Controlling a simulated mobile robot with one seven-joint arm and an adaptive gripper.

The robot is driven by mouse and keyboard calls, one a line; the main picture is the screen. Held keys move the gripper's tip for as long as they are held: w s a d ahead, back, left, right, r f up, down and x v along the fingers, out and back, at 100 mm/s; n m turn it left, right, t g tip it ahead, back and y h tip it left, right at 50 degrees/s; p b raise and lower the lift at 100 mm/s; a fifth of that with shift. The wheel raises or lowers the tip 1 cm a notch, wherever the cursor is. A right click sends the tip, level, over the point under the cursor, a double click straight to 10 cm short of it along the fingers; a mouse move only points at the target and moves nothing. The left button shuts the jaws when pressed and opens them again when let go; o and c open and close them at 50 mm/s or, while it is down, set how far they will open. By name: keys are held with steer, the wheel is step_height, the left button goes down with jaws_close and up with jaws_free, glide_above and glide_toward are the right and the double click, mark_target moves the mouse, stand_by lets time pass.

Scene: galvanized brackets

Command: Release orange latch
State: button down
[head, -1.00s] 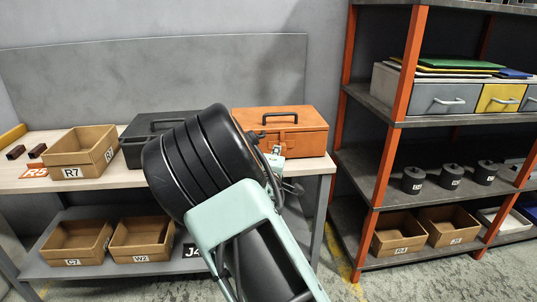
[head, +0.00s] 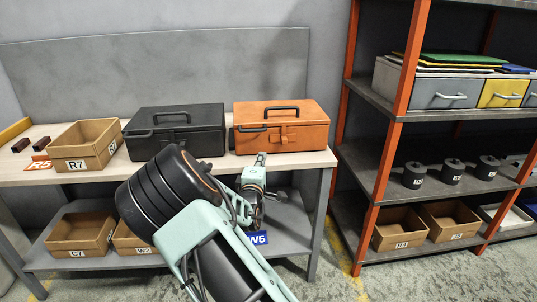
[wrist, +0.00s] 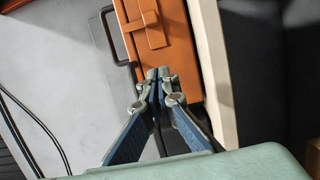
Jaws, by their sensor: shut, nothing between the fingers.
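The orange toolbox (head: 310,136) stands on the workbench, lid down, with a dark handle on top. Its orange latch (head: 283,136) is on the middle of the front face. The latch also shows near the top of the wrist view (wrist: 153,28); I cannot tell whether it is fastened. My gripper (head: 261,157) is in front of the toolbox, left of and below the latch in the head view. In the wrist view my gripper (wrist: 158,75) is shut and empty, its tips near the front face's end, apart from the latch.
A black toolbox (head: 185,140) stands close on the left of the orange one. A brown R7 bin (head: 75,164) is further left. The workbench edge (head: 320,160) runs below my gripper. An orange-framed shelf rack (head: 386,140) stands to the right.

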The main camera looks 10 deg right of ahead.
mark_target(284, 140)
steer(key=b+x, duration=0.1)
steer(key=x, duration=0.7)
steer(key=shift+w+d+f, duration=0.1)
steer(key=shift+w, duration=0.15)
steer(key=d+b, duration=0.1)
steer(key=d, duration=0.2)
steer(key=shift+w+d, duration=0.15)
steer(key=shift+d, duration=0.35)
steer(key=shift+d, duration=0.1)
steer(key=shift+d+b, duration=0.45)
steer(key=shift+d, duration=1.5)
